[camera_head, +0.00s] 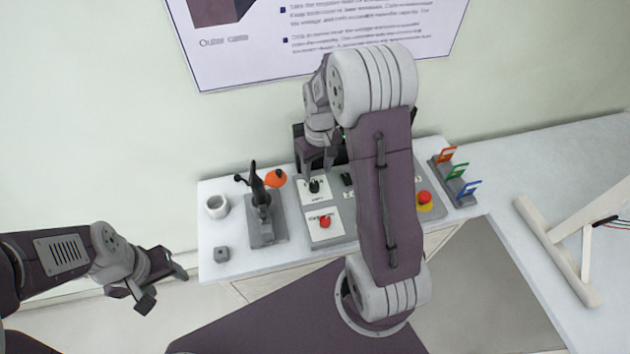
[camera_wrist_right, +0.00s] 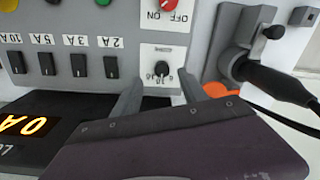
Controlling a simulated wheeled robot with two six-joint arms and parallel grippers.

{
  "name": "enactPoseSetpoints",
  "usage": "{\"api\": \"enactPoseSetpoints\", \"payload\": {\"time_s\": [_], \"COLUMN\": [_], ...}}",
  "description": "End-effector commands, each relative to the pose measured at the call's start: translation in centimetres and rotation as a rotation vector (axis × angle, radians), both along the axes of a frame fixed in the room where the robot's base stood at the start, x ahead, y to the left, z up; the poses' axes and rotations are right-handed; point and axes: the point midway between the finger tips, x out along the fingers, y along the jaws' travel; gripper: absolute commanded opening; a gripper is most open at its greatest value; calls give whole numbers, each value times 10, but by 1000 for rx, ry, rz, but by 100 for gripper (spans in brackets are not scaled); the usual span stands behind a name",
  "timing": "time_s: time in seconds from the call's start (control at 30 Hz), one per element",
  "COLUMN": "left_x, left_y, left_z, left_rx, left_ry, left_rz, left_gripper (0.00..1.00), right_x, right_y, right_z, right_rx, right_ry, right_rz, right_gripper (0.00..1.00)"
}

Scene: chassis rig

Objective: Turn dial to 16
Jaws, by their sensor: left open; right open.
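The dial (camera_head: 314,187) is a small black knob on a white plate at the back left of the grey control panel. In the right wrist view the dial (camera_wrist_right: 162,69) appears upside down, with small numbers around it that are too small to read surely. My right gripper (camera_head: 315,170) reaches down over the panel just behind the dial. In the right wrist view its two fingers (camera_wrist_right: 160,88) are spread, one on either side of the dial's plate, and hold nothing. My left gripper (camera_head: 164,284) is open and empty, off the table's front left.
A red ON/OFF knob (camera_wrist_right: 168,4) sits beside the dial. A row of black switches (camera_wrist_right: 78,65) and a lit display (camera_wrist_right: 22,126) share the panel. A clamp-like device (camera_head: 262,205), a white cup (camera_head: 216,206) and an emergency stop (camera_head: 424,198) stand nearby.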

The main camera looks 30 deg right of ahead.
Motion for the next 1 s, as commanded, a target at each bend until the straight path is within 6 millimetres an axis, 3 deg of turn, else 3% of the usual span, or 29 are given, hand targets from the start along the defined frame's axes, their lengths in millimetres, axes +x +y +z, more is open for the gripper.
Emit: {"api": "enactPoseSetpoints", "payload": {"time_s": [0.1, 0.3, 0.67, 0.83, 1.0], "left_x": [0, 1, 0, 0, 0], "left_y": [0, 0, 0, 0, 0], "left_z": [0, 2, 2, 2, 2], "left_rx": [0, 0, 0, 0, 0], "left_ry": [-1, -1, -1, -1, -1], "left_rz": [0, 0, 0, 0, 0], "left_gripper": [57, 57, 57, 57, 57], "right_x": [-1, -1, 0, 0, 0], "right_y": [1, 2, 2, 2, 2], "right_z": [-27, -60, -69, -69, -69], "right_rx": [2, 1, 0, 0, 0], "right_ry": [6, 4, 0, 0, 1], "right_rz": [0, 1, 1, 1, -2], "right_gripper": [50, 50, 50, 3, 0]}}
